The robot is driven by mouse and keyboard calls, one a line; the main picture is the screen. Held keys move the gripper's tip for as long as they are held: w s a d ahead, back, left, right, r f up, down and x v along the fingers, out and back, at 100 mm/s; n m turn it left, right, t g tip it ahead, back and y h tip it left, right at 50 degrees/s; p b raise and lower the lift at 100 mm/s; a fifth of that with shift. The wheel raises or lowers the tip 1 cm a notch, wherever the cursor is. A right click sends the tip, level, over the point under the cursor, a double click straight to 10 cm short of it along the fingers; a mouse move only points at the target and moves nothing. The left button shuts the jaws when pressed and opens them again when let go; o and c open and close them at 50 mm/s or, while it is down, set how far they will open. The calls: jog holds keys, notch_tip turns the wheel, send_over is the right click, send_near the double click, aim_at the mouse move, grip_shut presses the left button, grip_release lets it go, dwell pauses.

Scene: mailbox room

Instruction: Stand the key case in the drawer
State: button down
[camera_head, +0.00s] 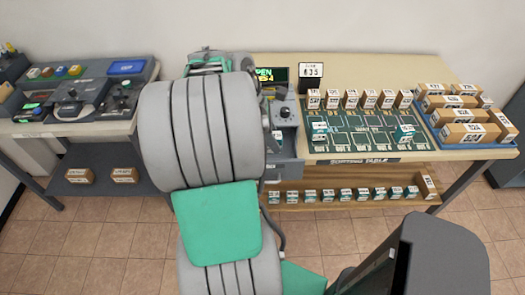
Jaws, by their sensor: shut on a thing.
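My arm fills the middle of the head camera view and hides much of the table's left part. My gripper cannot be made out; it is hidden behind my arm links or out of frame. I cannot see the key case. A grey drawer front (285,172) shows below the table edge, just right of my arm. It seems to stick out from the table, but its inside is mostly hidden.
The sorting table (430,68) bears a green mat (350,146) with small boxes and a blue tray (452,147) of larger boxes. A shelf (310,206) below holds several small boxes. A control desk (125,128) stands left. Tiled floor is open in front.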

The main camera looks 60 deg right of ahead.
jog(key=w+f, duration=0.2)
jog(key=f, duration=0.1)
jog(key=w+f, duration=0.1)
jog(key=shift+w+d+f, duration=0.2)
jog(key=shift+d, duration=0.05)
jog(key=shift+f, duration=1.55)
jog(key=shift+f, duration=0.1)
jog(key=c, duration=0.9)
grip_release()
